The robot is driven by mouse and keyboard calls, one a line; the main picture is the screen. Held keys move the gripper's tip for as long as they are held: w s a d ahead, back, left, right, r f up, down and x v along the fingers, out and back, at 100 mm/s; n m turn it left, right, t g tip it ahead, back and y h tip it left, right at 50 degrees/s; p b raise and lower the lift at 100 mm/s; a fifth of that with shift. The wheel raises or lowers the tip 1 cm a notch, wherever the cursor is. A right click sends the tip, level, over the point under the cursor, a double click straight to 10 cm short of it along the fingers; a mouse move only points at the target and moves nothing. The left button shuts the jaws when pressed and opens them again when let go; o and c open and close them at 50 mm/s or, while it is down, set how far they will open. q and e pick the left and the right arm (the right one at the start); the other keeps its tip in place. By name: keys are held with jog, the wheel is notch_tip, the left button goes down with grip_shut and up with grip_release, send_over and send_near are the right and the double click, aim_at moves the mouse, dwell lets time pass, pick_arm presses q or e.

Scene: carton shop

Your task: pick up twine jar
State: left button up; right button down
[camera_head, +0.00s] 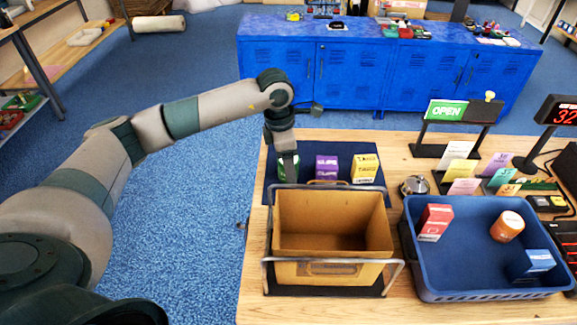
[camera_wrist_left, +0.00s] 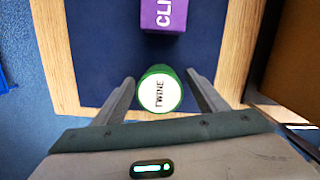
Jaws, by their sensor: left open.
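The twine jar (camera_wrist_left: 160,92) is green with a white lid marked TWINE. It stands upright on the dark blue mat (camera_wrist_left: 103,60) near the left edge of the table. In the head view the jar (camera_head: 282,168) is partly hidden by my left gripper (camera_head: 286,160), which points straight down over it. In the left wrist view my left gripper (camera_wrist_left: 160,90) is open, with one finger on each side of the jar. I cannot tell whether the fingers touch it. My right gripper does not show.
A purple box (camera_wrist_left: 163,14) and a yellow box (camera_head: 365,168) stand right of the jar on the mat. An open brown carton (camera_head: 331,270) in a metal frame is in front. A blue tray (camera_head: 470,294) holds several items at right. A small bell (camera_head: 414,186) stands near the tray.

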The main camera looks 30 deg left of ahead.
pick_arm(q)
jog(key=shift+c, duration=0.2)
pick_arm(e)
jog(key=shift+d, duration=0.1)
pick_arm(q)
jog(key=c, duration=1.1)
jog(key=shift+r, duration=0.2)
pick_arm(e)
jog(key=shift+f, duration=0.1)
